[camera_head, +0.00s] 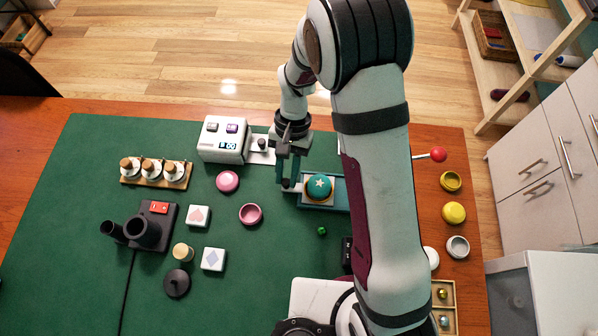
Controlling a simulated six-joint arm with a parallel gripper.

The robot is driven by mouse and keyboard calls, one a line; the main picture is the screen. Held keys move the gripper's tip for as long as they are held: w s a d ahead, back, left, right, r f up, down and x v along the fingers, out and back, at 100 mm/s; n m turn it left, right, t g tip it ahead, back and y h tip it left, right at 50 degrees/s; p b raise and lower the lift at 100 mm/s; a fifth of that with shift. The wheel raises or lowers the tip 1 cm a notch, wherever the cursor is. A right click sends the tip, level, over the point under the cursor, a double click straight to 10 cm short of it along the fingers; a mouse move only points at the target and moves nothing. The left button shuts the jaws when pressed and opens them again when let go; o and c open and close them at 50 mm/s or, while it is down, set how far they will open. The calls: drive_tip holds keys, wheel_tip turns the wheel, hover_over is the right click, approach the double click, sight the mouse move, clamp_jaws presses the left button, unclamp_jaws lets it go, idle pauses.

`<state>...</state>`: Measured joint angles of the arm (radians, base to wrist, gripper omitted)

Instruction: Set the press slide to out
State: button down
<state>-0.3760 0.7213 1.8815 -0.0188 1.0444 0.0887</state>
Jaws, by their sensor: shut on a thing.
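The press slide (340,196) is a blue tray-like piece at the centre right of the mat. It carries a pale square plate with a round teal piece (319,188) marked with a white star. The slide's right part is hidden behind my arm, so most of the press is not visible. My gripper (291,183) points down at the slide's left end and is shut on it there. The fingers cover the held part, so the exact grip is hard to see. A lever with a red ball knob (438,154) sticks out to the right of my arm.
A white device with a small display (222,139) stands left of my gripper. Pink round pieces (228,181), patterned tiles (213,259) and a dark machine (149,228) lie further left. A small green piece (321,231) is below the slide. Yellow round pieces (453,212) are at right.

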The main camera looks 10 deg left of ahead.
drive_tip(key=shift+a, duration=0.25)
drive_tip(key=c, duration=0.7)
unclamp_jaws()
drive_tip(key=shift+d, duration=0.1)
drive_tip(key=v, duration=1.5)
drive_tip(key=shift+r, duration=0.35)
drive_tip(key=shift+w+d, duration=0.1)
drive_tip(key=shift+w, duration=0.05)
